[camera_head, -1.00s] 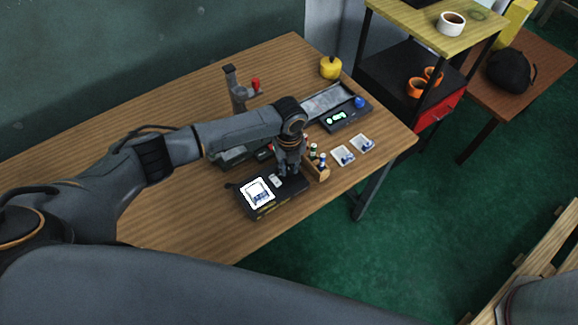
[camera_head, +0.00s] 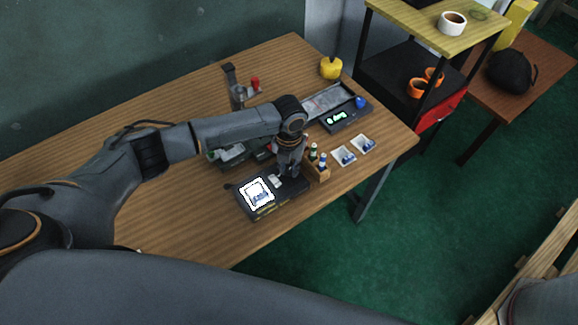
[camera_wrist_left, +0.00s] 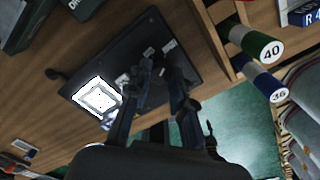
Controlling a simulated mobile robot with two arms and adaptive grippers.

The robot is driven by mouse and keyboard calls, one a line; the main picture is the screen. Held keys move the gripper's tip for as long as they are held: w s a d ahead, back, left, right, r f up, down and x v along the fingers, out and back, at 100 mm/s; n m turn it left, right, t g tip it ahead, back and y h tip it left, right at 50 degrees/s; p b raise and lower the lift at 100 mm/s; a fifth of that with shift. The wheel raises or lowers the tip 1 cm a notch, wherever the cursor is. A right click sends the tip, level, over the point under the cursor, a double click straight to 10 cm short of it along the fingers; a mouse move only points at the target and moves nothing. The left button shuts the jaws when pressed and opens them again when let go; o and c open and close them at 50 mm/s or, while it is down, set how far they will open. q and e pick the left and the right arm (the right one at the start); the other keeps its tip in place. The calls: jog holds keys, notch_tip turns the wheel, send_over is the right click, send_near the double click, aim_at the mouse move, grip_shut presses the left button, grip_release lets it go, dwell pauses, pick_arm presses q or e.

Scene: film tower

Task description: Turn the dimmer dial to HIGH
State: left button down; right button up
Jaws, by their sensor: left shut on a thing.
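The black light box (camera_head: 262,208) lies near the front edge of the wooden table, with a bright white lit panel (camera_head: 257,193) on its left part. It also shows in the left wrist view (camera_wrist_left: 185,45), with small white labels (camera_wrist_left: 149,52) close to my fingers. My left gripper (camera_head: 282,177) points down over the right part of the box. In the left wrist view its two fingers (camera_wrist_left: 161,72) are close together, shut on the dimmer dial. The dial is mostly hidden by the fingers, so its setting cannot be read. My right gripper is not in view.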

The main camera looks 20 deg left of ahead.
aim_at(289, 170)
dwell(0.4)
pick_arm(q)
jog(key=c, duration=1.2)
grip_release()
jog(key=shift+o, duration=0.2)
notch_tip(289, 170, up, 12)
